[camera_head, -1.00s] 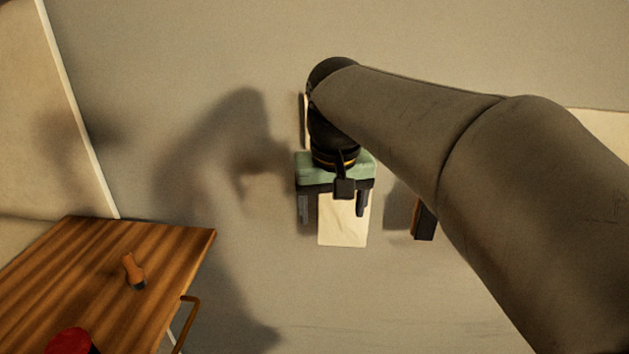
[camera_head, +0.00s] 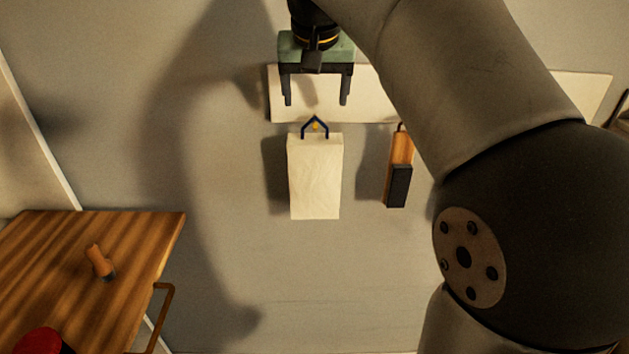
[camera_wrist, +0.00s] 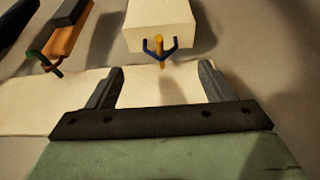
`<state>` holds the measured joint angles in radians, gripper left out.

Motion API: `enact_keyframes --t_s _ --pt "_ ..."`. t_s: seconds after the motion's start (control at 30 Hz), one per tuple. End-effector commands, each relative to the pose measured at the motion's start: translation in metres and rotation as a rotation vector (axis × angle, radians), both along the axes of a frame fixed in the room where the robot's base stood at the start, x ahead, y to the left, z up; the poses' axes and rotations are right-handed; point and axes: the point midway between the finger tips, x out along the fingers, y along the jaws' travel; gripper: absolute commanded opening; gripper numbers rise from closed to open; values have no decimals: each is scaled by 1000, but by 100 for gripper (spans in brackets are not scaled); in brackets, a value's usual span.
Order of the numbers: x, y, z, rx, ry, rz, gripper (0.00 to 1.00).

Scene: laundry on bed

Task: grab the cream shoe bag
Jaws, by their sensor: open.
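The cream shoe bag (camera_head: 315,177) hangs on the wall below a pale rail board (camera_head: 375,90), with a dark blue cord loop (camera_head: 315,127) at its top around a small yellow peg. My gripper (camera_head: 315,102) is open and empty, just above the loop in the head view. In the wrist view the bag (camera_wrist: 160,25) is at the top centre, its blue loop and the yellow peg (camera_wrist: 160,50) lying beyond and between the open fingers (camera_wrist: 158,80). The fingers are apart from the bag.
A wooden brush-like item with a dark end (camera_head: 399,170) hangs to the right of the bag; it also shows in the wrist view (camera_wrist: 65,42). A wooden table (camera_head: 90,265) at the lower left holds a small brown item (camera_head: 100,261) and a red object (camera_head: 45,342).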

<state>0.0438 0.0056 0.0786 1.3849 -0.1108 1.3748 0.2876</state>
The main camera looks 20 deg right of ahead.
Motion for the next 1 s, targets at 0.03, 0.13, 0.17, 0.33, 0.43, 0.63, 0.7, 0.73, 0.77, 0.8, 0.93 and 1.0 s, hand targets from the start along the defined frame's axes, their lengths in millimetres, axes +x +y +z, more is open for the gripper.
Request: enact_keyframes --t_s 0.03,0.13,0.17,0.33,0.43,0.63,0.7,0.73,0.77,0.8,0.93,1.0 --pt "3 -1 -8 0 2 0 75" --pt "7 -2 -17 0 1 0 75" --pt "7 -2 -18 0 0 0 75" --pt "11 -3 -29 0 2 0 75" --pt "17 -4 -44 0 3 0 75" --pt "26 -6 -67 0 1 0 75" --pt "27 -6 -69 0 -1 0 75" --pt "27 -6 -69 0 -1 0 75" --pt "27 -6 -69 0 -1 0 75" --pt "27 -6 -69 0 -1 0 75" --pt "27 -6 -69 0 -1 0 67" --pt "27 -6 -69 0 -1 0 48"
